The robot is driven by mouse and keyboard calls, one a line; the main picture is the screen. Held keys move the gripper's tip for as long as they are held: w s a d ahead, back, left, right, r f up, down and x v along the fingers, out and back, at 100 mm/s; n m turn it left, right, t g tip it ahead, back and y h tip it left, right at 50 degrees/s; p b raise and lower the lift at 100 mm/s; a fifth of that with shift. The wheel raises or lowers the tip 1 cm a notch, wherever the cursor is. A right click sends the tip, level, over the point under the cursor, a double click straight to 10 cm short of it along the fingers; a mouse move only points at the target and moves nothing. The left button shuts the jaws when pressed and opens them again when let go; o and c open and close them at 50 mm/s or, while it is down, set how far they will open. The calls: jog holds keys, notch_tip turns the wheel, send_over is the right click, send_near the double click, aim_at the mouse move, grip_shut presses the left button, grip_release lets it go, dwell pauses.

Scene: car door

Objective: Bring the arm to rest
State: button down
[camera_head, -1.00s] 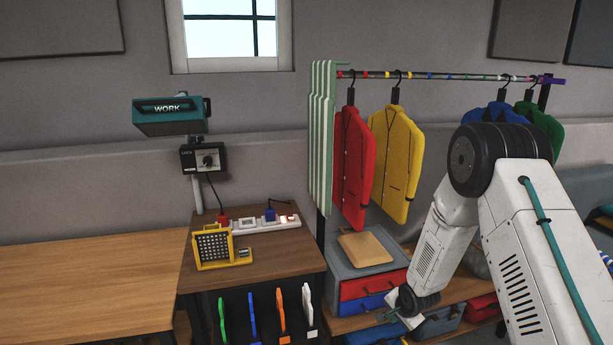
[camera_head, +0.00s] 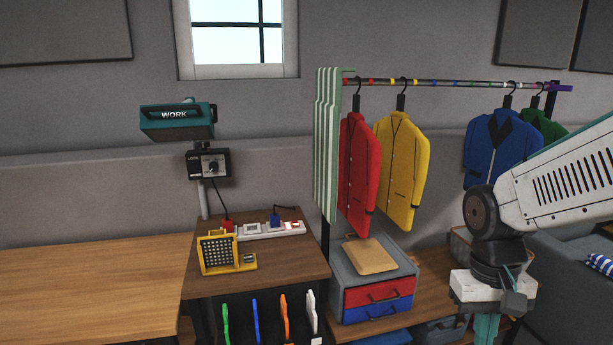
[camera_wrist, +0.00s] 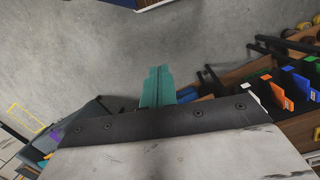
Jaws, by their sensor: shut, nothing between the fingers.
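My gripper (camera_head: 486,328) is at the lower right in the head view, below my folded arm, with its teal fingers pointing down. The fingertips run off the bottom edge of that view. In the wrist view my gripper (camera_wrist: 157,86) shows as teal fingers pressed together, with nothing between them. Grey floor lies beyond the fingers. My gripper is in front of the low wooden bench (camera_head: 437,272) and apart from the hanging jackets.
A rail (camera_head: 440,82) holds a red jacket (camera_head: 358,175), a yellow jacket (camera_head: 402,165) and a blue jacket (camera_head: 490,150). A grey drawer box (camera_head: 345,262) stands left of my gripper. A dark sofa (camera_head: 570,285) is to the right.

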jog(key=s+a+r+n+t, duration=0.1)
jog(key=s+r+t, duration=0.2)
jog(key=s+r, duration=0.5)
jog(key=shift+s+a+r+y, duration=0.3)
jog(key=shift+s+a+r, duration=0.1)
jog(key=shift+s, duration=0.8)
